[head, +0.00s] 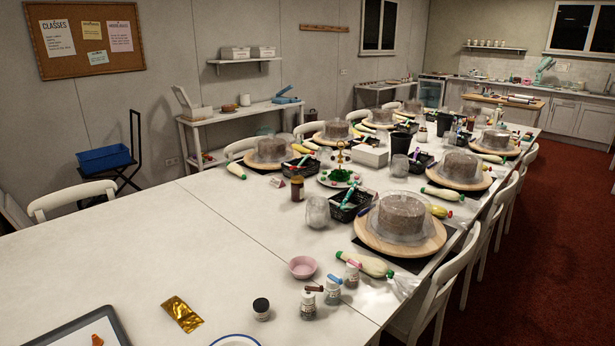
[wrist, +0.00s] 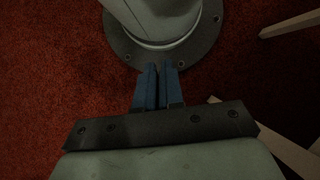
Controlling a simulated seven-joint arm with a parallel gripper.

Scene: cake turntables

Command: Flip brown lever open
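The brown lever (head: 314,289) sits on top of a small clear jar (head: 307,306) near the front of the long table in the head view. It looks roughly flat across the jar's top; its exact position is too small to tell.
A cake under a clear cover stands on a wooden turntable (head: 372,239) behind.

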